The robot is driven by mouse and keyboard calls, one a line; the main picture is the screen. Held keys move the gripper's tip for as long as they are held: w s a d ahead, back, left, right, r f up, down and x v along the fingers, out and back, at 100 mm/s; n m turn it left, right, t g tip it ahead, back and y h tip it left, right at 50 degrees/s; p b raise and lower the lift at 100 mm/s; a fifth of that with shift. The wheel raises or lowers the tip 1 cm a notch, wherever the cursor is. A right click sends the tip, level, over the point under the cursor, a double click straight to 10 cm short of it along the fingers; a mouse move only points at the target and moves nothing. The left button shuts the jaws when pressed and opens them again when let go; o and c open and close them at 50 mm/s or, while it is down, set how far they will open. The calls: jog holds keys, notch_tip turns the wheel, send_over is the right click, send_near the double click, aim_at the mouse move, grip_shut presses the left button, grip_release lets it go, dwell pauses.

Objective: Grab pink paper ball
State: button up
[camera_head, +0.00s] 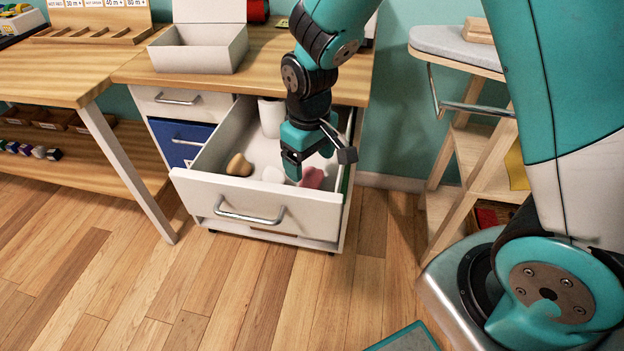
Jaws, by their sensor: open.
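The pink paper ball (312,178) lies in the open white drawer (225,188), near its front right corner. Part of it is hidden behind my gripper. My gripper (316,170) points down into the drawer from above and is open. One finger is just left of the pink ball and the other is to its upper right. I cannot tell whether the fingers touch it. A white crumpled piece (273,174) lies left of the pink ball, and a tan lump (239,165) lies further left.
A white roll (271,118) stands at the back of the drawer. A white open box (198,50) sits on the wooden worktop above. A wooden shelf stand (470,150) is at the right. The floor in front is clear.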

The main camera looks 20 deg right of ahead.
aim_at(312, 171)
notch_tip(312, 171, down, 5)
jog(key=shift+s+d+b, duration=0.1)
jog(key=shift+d+b, duration=0.05)
jog(key=shift+b, duration=0.45)
jog(key=c, duration=1)
